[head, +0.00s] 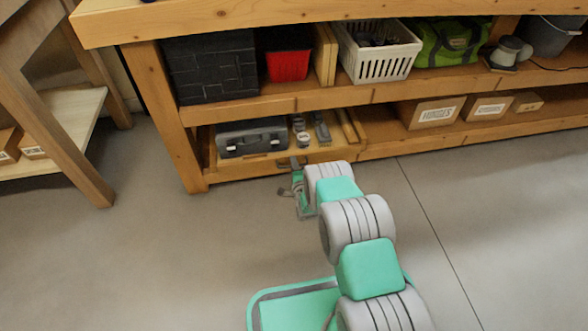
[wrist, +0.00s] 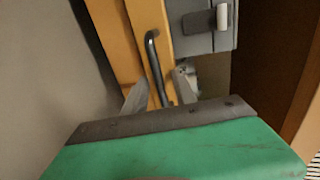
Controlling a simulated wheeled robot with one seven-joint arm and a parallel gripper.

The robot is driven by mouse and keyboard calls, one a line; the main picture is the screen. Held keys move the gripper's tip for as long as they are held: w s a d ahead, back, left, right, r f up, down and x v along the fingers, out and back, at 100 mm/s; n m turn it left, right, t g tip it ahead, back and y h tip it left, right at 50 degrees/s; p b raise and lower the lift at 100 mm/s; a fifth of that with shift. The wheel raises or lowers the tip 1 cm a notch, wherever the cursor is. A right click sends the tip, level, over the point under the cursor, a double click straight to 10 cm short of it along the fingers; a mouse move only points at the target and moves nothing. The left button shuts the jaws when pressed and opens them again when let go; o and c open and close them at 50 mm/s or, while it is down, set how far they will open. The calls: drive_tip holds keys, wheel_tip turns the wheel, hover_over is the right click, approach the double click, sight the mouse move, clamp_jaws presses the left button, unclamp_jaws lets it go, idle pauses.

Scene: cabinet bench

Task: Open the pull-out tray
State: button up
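The pull-out tray (head: 262,167) is a low wooden tray on the bench's bottom level at the left, carrying a grey toolbox (head: 252,139). In the wrist view its wooden front (wrist: 148,18) carries a dark bar handle (wrist: 154,62). My gripper (head: 295,176) is at the tray front, by the handle. In the wrist view my gripper (wrist: 160,90) has its two fingers apart, one on each side of the handle's near end, with gaps visible. The handle's lower end is partly hidden by the gripper body. I cannot tell whether the tray stands out from the bench.
Small cans (head: 300,132) and other items sit beside the toolbox. Labelled boxes (head: 437,113) stand on the bottom shelf to the right. A bench leg (head: 172,125) is left of the tray. The floor (head: 170,260) in front is clear apart from my arm and base.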

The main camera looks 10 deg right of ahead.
clamp_jaws()
idle(1.4)
